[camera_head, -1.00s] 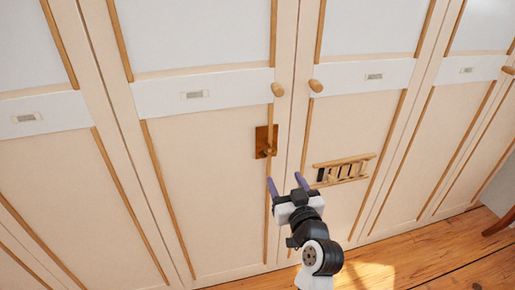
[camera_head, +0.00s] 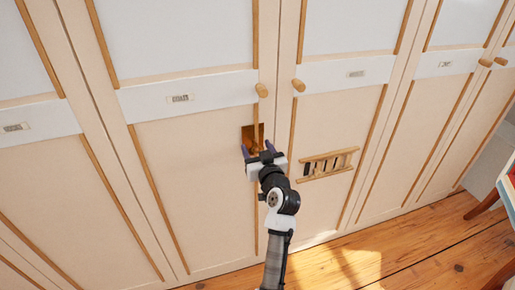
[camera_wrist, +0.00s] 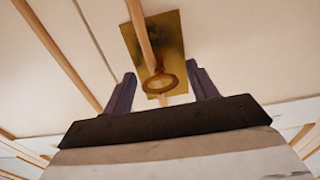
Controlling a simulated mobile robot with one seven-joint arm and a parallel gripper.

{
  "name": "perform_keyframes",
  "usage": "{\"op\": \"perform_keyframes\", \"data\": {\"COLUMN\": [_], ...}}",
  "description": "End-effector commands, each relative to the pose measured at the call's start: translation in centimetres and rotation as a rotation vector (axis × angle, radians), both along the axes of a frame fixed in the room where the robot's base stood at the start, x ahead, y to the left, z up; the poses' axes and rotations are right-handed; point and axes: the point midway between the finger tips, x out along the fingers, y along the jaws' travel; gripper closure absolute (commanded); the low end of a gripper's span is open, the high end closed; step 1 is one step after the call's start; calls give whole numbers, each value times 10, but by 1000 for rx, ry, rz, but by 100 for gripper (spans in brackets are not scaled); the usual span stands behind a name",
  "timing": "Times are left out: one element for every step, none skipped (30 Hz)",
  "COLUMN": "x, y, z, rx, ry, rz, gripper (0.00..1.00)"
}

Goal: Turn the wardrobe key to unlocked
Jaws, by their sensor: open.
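The wardrobe (camera_head: 190,180) is cream with wooden strips and round wooden knobs. A brass lock plate (camera_head: 247,131) sits on one door near its edge, below a knob; it also shows in the wrist view (camera_wrist: 174,40). The key, with a ring-shaped bow (camera_wrist: 159,83), stands out from the plate in the wrist view. My gripper (camera_head: 259,150) is open in front of the plate. In the wrist view its two purple fingers (camera_wrist: 162,88) stand on either side of the key's ring, with gaps showing. In the head view the gripper hides part of the plate.
A small wooden rack-like fitting (camera_head: 328,163) is on the neighbouring door, right of my gripper. Round knobs (camera_head: 262,90) stick out above the plate. The wooden floor (camera_head: 400,250) is clear at lower right; a piece of furniture (camera_head: 508,190) stands at the far right edge.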

Motion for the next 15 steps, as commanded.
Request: {"op": "perform_keyframes", "data": {"x": [0,0,0,0,0,0,0,0,0,0,0,0,0,0,0], "y": [0,0,0,0,0,0,0,0,0,0,0,0,0,0,0], "z": [0,0,0,0,0,0,0,0,0,0,0,0,0,0,0], "rx": [0,0,0,0,0,0,0,0,0,0,0,0,0,0,0], "ry": [0,0,0,0,0,0,0,0,0,0,0,0,0,0,0], "rz": [0,0,0,0,0,0,0,0,0,0,0,0,0,0,0], "gripper": [42,42,42,42,42,47,51,55,60,64,68,73,77,81,86]}}
